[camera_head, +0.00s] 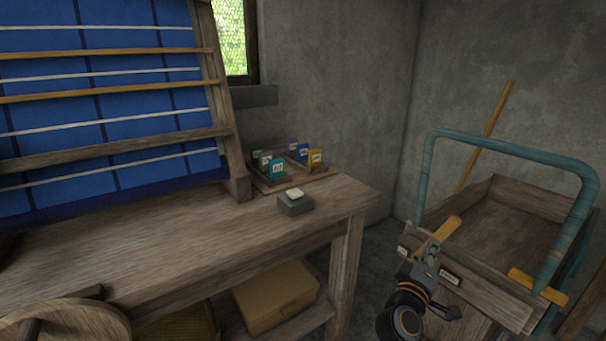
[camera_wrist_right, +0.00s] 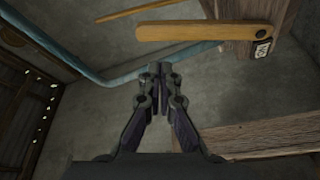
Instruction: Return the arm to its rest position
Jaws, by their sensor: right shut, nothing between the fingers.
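My right gripper (camera_head: 433,247) is in the lower right of the head view, in front of the wooden cart. In the right wrist view its two fingers (camera_wrist_right: 159,72) meet at their tips, with nothing between them. A yellow wooden handle (camera_wrist_right: 195,32) shows beyond the fingertips in the wrist view, apart from them as far as I can tell. My left gripper is in neither view.
The wooden cart (camera_head: 515,205) has a blue-green tube frame (camera_head: 500,148) around it. The loom table (camera_head: 190,245) carries a small grey box (camera_head: 295,206) and a tray with several coloured cards (camera_head: 277,167). A cardboard box (camera_head: 275,297) sits under the table.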

